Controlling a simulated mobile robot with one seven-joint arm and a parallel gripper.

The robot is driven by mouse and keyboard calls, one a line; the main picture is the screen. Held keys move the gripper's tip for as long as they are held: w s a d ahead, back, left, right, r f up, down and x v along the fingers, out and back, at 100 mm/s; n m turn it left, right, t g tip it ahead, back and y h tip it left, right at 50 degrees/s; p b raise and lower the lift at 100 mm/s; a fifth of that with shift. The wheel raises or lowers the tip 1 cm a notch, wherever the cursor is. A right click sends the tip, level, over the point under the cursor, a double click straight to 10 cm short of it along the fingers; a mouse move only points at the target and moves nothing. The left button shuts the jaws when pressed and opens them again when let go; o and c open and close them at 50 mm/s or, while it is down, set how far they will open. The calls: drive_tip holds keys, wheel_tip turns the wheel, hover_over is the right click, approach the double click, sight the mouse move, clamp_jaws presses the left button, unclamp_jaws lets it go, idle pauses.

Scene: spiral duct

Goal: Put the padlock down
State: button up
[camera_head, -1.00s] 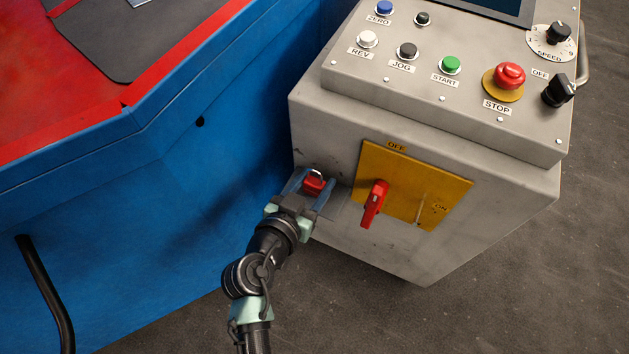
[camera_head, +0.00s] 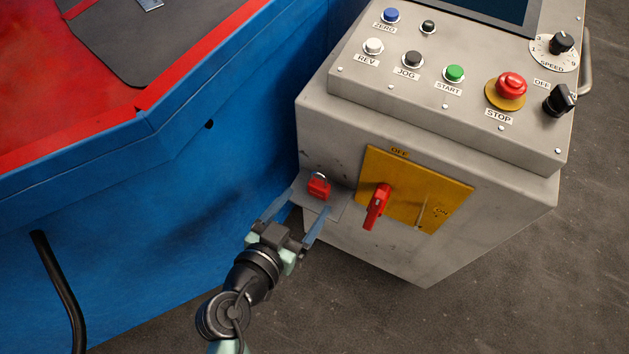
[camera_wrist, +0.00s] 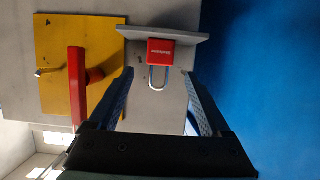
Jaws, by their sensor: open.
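The red padlock (camera_head: 319,187) with a silver shackle rests on a small grey shelf (camera_head: 334,209) on the front of the grey control cabinet. In the wrist view the padlock (camera_wrist: 161,52) sits against the shelf (camera_wrist: 180,35), its shackle pointing toward my gripper in that picture. My gripper (camera_head: 294,214) is open, with its blue fingers spread apart and pulled back from the padlock. The wrist view shows the fingers (camera_wrist: 160,84) on either side with a gap around the padlock, and nothing is held.
Right of the shelf is a yellow switch plate (camera_head: 446,192) with a red handle (camera_head: 377,206) that sticks out. The blue machine side (camera_head: 170,200) stands close on the left. Buttons and knobs cover the sloped panel (camera_head: 425,95) above. Dark floor (camera_head: 340,310) lies open below.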

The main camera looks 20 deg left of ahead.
drive_tip(key=v, duration=0.5)
drive_tip(key=shift+p, duration=0.3)
drive_tip(key=w+r, duration=0.3)
drive_tip(key=r, duration=0.1)
drive_tip(key=w+r+m+t, duration=0.1)
drive_tip(key=w+r, duration=0.2)
drive_tip(key=r, duration=0.1)
drive_tip(key=w+d+r+t, duration=0.1)
drive_tip(key=w+r, duration=0.2)
drive_tip(key=r, duration=0.1)
drive_tip(key=shift+w, duration=0.3)
drive_tip(key=w+d+r+t, duration=0.1)
drive_tip(key=d+r+t, duration=0.15)
drive_tip(key=r, duration=0.75)
drive_tip(key=w+d+r+t, duration=0.2)
drive_tip(key=d+r, duration=0.2)
drive_tip(key=r, duration=0.7)
drive_tip(key=w+d+r+t, duration=0.1)
drive_tip(key=d+r+t, duration=0.15)
drive_tip(key=r, duration=0.75)
drive_tip(key=s+d+r+t, duration=0.2)
drive_tip(key=s+r, duration=0.2)
drive_tip(key=r, duration=0.3)
drive_tip(key=s+d+r+n+t, duration=0.1)
drive_tip(key=s+d+r+t, duration=0.1)
drive_tip(key=r, duration=0.5)
drive_tip(key=shift+s+d+r, duration=0.3)
drive_tip(key=shift+s, duration=0.55)
